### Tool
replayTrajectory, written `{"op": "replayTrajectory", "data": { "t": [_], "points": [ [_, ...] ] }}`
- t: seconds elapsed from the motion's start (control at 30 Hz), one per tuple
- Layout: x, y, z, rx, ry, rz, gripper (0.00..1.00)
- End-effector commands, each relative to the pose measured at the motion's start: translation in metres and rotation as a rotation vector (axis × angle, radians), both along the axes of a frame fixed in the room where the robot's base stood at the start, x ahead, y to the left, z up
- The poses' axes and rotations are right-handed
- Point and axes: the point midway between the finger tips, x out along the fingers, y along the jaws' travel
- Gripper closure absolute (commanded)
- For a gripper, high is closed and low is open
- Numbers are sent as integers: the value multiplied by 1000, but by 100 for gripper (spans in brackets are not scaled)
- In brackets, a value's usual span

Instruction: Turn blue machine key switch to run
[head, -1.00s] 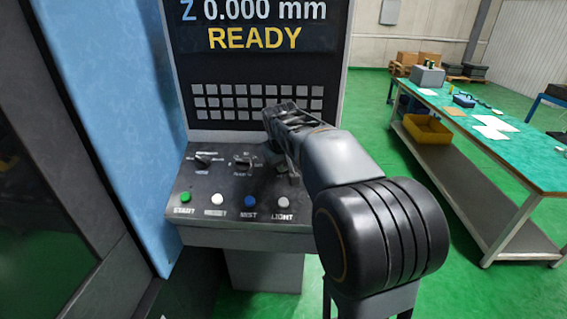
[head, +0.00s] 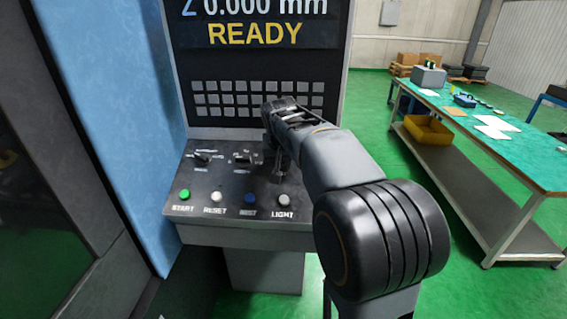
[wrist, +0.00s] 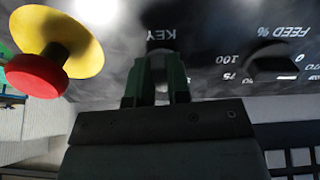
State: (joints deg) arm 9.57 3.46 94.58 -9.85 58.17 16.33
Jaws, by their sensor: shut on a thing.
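My gripper (wrist: 160,82) is at the key switch (wrist: 161,52) on the sloped control panel, under the upside-down KEY label in the wrist view. Its two green-edged fingers are shut on the key switch; the key itself is mostly hidden between them, so I cannot tell its turn position. In the head view my gripper (head: 279,160) reaches down to the panel's right part, and my arm hides the key switch there. The blue machine (head: 105,100) stands at the left, with its control panel (head: 190,228) below the READY screen.
A red mushroom button (wrist: 38,76) on a yellow base is close beside my gripper. The FEED % knob (wrist: 272,66) is on the other side. START (head: 185,194), RESET, MIST and LIGHT buttons line the panel's front. A green-topped workbench (head: 500,150) stands at the right.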

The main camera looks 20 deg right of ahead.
Motion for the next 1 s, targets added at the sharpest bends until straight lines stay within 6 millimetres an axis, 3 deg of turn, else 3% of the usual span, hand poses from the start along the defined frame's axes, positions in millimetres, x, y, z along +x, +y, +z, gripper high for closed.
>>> {"op": "replayTrajectory", "data": {
  "t": [0.5, 1.0],
  "points": [
    [3, 3, -1, 164, -95, -403, 100],
    [4, 4, 1, 237, -135, -583, 100]
  ]
}}
